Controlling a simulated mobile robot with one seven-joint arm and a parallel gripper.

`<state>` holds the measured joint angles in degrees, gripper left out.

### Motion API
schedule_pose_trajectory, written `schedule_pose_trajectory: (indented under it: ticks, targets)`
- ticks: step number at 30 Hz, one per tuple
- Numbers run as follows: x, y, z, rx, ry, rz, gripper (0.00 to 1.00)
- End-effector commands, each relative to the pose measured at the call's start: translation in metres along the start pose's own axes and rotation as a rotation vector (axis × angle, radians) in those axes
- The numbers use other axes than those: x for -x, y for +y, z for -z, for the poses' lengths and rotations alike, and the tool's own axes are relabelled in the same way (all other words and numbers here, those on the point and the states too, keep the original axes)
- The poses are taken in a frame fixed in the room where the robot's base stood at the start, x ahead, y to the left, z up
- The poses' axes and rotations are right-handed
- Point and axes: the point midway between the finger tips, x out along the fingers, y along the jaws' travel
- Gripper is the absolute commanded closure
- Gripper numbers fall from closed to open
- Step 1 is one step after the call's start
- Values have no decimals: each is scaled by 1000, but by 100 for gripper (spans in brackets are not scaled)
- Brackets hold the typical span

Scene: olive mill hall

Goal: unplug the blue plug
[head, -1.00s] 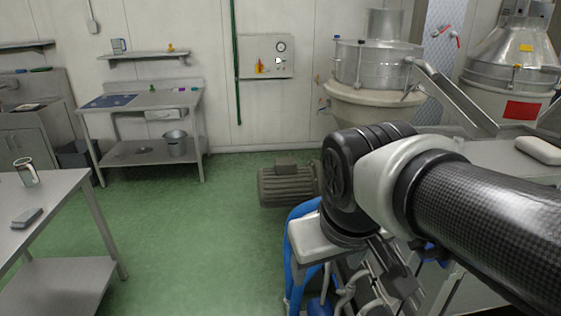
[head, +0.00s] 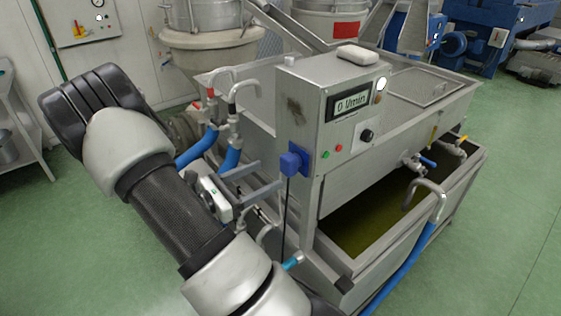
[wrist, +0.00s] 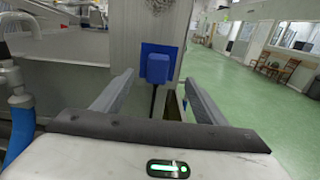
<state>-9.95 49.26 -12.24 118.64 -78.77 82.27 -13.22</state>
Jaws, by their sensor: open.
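The blue plug (head: 290,163) sits in a blue socket plate (head: 300,152) on the side of the steel control column, with a dark cord hanging down from it. In the wrist view the plug (wrist: 157,70) is ahead, a little above centre, on its blue plate (wrist: 174,55). My gripper (head: 270,175) is open and empty, just left of the plug in the head view. In the wrist view its two fingers (wrist: 159,82) point at the plug, one on each side. The fingertips seem short of the plug; the exact gap is unclear.
The control column (head: 305,110) carries a flow display (head: 350,102), a knob (head: 366,135) and a pale block on top. An open tank (head: 370,225) lies right. Green floor (head: 520,180) is clear beyond.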

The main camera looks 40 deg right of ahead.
Motion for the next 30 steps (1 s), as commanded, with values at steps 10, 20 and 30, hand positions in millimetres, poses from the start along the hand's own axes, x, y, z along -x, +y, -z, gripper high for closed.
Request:
schedule_pose_trajectory:
  ticks: [10, 20, 30]
  targets:
    - [0, 3, 3, 18, -17, -17, 34]
    - [-22, 3, 3, 17, -17, -12, 34]
    - [-69, 4, 2, 16, -17, -13, 34]
